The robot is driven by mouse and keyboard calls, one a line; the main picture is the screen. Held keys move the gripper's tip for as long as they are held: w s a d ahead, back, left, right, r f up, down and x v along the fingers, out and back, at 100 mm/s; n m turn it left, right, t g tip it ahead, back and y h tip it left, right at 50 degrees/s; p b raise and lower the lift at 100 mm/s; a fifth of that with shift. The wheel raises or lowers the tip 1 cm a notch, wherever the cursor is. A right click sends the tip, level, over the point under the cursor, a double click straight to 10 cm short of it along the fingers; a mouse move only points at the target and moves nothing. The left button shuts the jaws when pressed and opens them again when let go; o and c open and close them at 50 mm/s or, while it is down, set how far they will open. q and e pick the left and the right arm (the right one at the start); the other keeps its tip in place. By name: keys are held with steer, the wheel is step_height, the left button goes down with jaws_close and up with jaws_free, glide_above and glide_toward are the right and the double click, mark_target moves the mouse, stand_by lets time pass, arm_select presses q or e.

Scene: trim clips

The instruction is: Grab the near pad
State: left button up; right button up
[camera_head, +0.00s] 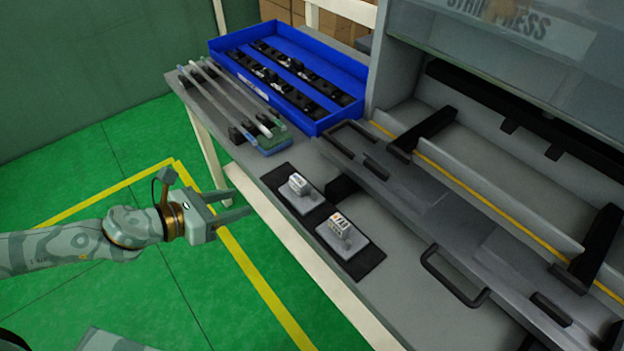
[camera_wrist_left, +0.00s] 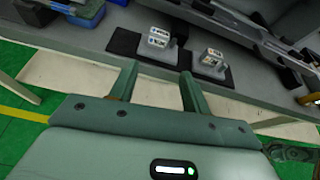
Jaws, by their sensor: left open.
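Two grey pads with white labelled blocks on top sit on a black mat on the grey bench. In the head view the near pad (camera_head: 347,246) is lower and to the right; the far pad (camera_head: 301,203) is up and to the left. The near pad also shows at the right in the left wrist view (camera_wrist_left: 211,71), and the far pad left of it (camera_wrist_left: 158,53). My left gripper (camera_head: 243,203) is open and empty, off the bench's front edge, apart from both pads. Its two fingers (camera_wrist_left: 158,72) point toward the bench. My right gripper is not in view.
A blue bin (camera_head: 340,122) with dark clips stands at the bench's back left. Long light strips (camera_head: 232,101) lie on holders before it. Right of the mat (camera_head: 370,263) are a handled grey plate (camera_head: 440,220) and the press. The floor left of the bench is clear.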

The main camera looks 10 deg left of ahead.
arm_select(q)
steer(key=m, duration=0.1)
glide_toward(294, 185)
steer(key=x, duration=0.9)
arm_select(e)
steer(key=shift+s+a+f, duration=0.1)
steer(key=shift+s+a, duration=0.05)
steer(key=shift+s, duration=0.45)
arm_select(q)
steer(key=shift+s+r, duration=0.1)
steer(key=shift+c, duration=0.4)
steer(key=c, duration=0.6)
